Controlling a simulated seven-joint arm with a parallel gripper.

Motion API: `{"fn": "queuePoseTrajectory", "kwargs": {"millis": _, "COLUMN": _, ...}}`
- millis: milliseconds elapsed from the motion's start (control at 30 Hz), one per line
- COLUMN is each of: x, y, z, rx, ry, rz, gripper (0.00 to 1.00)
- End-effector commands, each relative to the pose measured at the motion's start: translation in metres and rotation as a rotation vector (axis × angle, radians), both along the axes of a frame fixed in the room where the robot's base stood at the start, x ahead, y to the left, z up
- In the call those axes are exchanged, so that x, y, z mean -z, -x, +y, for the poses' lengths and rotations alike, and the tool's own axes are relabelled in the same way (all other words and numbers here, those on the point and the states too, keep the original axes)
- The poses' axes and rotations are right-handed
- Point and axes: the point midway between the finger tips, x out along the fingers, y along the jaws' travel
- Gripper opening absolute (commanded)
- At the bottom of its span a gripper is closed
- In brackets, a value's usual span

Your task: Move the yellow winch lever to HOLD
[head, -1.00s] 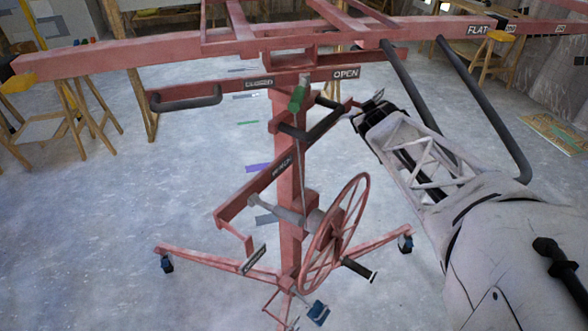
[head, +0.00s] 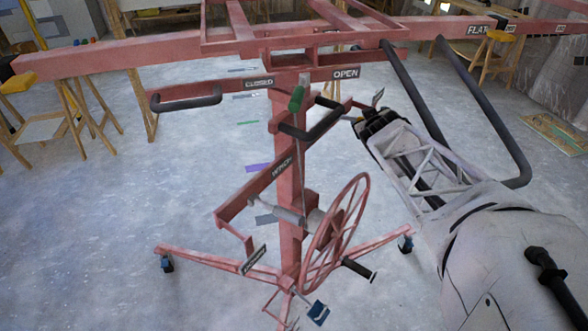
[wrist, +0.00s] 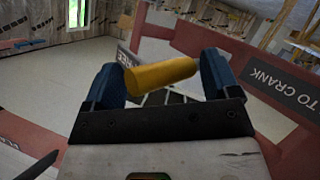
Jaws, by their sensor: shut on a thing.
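The yellow winch lever's grip (wrist: 158,75) lies crosswise between the two blue fingers of my gripper (wrist: 166,70) in the wrist view. In the head view my gripper (head: 364,120) is right of the red post (head: 290,190), beside the upper end of the slanted winch bar (head: 255,187). The lever is mostly hidden there by my gripper. In the wrist view a partly covered label (wrist: 125,58) seems to read FREE. Another label (wrist: 8,143) at the left edge is cut off, and I cannot read it.
A red spoked crank wheel (head: 335,232) with a black handle (head: 358,268) is below my gripper. Black bent bars (head: 480,105) hang close to my arm on the right. A "TO CRANK" sign (wrist: 290,85) is at right in the wrist view. Floor around the stand is open.

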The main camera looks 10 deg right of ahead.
Motion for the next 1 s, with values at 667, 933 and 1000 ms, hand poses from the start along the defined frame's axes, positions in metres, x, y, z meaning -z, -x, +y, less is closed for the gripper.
{"fn": "queuePoseTrajectory", "kwargs": {"millis": 667, "x": 0.014, "y": 0.003, "z": -0.004, "rx": 0.004, "ry": 0.0, "rz": 0.003, "gripper": 0.46}}
{"fn": "queuePoseTrajectory", "kwargs": {"millis": 933, "x": 0.013, "y": 0.003, "z": -0.003, "rx": 0.002, "ry": -0.001, "rz": -0.002, "gripper": 0.46}}
{"fn": "queuePoseTrajectory", "kwargs": {"millis": 1000, "x": 0.015, "y": 0.003, "z": -0.003, "rx": 0.001, "ry": -0.001, "rz": -0.002, "gripper": 0.46}}
